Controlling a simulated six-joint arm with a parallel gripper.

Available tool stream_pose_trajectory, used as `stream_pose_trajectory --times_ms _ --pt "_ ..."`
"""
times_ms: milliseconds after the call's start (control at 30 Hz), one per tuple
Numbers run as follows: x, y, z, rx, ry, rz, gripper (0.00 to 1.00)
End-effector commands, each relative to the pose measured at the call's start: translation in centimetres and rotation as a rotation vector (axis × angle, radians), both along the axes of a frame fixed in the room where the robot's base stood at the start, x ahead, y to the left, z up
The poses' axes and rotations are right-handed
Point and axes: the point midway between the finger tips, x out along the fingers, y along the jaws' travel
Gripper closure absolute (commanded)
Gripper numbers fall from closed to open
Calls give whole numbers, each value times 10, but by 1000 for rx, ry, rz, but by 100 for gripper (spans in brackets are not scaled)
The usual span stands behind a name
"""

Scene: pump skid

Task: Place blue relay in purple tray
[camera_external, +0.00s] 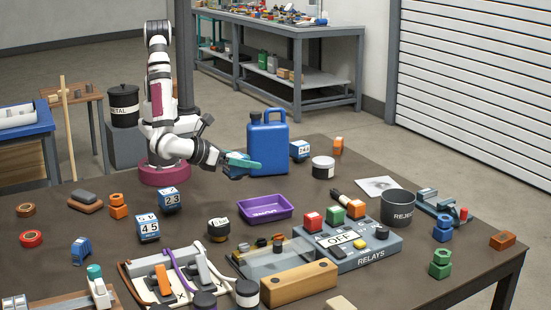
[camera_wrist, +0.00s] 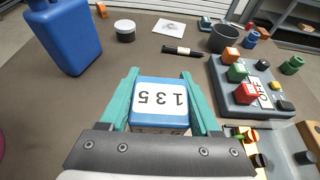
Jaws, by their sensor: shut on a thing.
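My gripper (camera_external: 242,164) is shut on a blue block with a white face marked 135 (camera_wrist: 159,98). The block sits between the two teal fingers in the wrist view. It may be the blue relay, but other blue numbered blocks look alike. In the external view the block is mostly hidden by the fingers, beside the blue jug. The purple tray (camera_external: 282,212) lies on the table in front of and to the right of my gripper, and looks empty. I do not see the tray in the wrist view.
The tall blue jug (camera_external: 268,147) stands close behind my gripper. Blue numbered blocks (camera_external: 148,228) stand left of the tray. The relay panel (camera_external: 365,253) and reject bin (camera_external: 398,207) are to the right. A grey fixture (camera_external: 270,262) lies in front of the tray.

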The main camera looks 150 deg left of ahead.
Motion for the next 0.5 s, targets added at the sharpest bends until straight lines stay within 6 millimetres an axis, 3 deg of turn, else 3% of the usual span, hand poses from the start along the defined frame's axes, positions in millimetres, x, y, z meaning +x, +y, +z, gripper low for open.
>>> stream_pose_trajectory --times_ms 100,167,500 --pt "6 -32 0 -9 7 -13 100" --pt "7 -35 -3 -12 9 -11 100" --pt "14 58 -60 -13 13 -8 100"
